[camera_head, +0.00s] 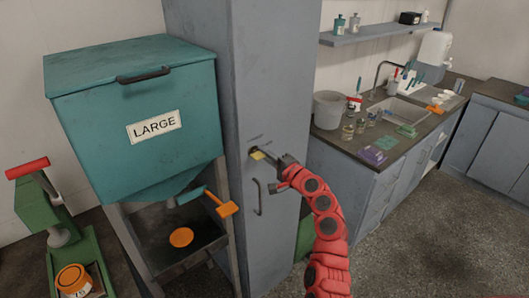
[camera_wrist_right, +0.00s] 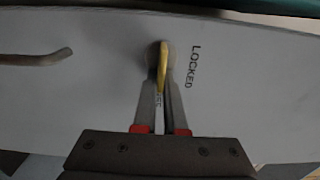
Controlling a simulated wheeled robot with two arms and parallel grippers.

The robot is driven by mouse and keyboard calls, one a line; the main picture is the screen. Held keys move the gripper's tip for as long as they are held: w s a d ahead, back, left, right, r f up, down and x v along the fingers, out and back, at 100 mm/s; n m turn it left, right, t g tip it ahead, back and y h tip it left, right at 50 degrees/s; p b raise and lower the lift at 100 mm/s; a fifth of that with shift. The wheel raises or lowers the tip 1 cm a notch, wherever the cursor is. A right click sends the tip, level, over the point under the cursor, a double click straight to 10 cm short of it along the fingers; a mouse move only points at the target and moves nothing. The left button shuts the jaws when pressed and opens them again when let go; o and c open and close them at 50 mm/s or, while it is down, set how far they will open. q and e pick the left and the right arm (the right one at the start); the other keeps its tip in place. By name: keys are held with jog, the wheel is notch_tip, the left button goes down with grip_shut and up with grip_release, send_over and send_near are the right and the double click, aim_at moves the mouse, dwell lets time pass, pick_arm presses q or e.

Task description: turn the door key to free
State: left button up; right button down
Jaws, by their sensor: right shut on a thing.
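The brass-yellow door key (camera_head: 257,155) sits at the lock on the narrow front of a tall grey cabinet (camera_head: 203,75). My right gripper (camera_head: 279,163) reaches it from the right. In the right wrist view the key (camera_wrist_right: 163,65) stands between the fingertips of my right gripper (camera_wrist_right: 164,88), which are closed on it. The key looks thin and edge-on, running up and down in that picture. The word LOCKED (camera_wrist_right: 195,66) is printed to its right. My left gripper is not in view.
A door handle (camera_head: 258,197) is below the lock. Left of the cabinet stands a teal bin (camera_head: 90,100) marked LARGE, with an orange-ended lever (camera_head: 228,210). A counter (camera_head: 385,165) with a sink, bottles and a bucket (camera_head: 329,110) is at the right. Floor at front right is clear.

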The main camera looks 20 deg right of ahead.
jog(key=shift+f, duration=0.1)
jog(key=c, duration=1)
grip_release()
jog(key=shift+s, duration=0.15)
jog(key=b+v, duration=0.4)
jog(key=v, duration=1.3)
jog(key=shift+b, duration=0.35)
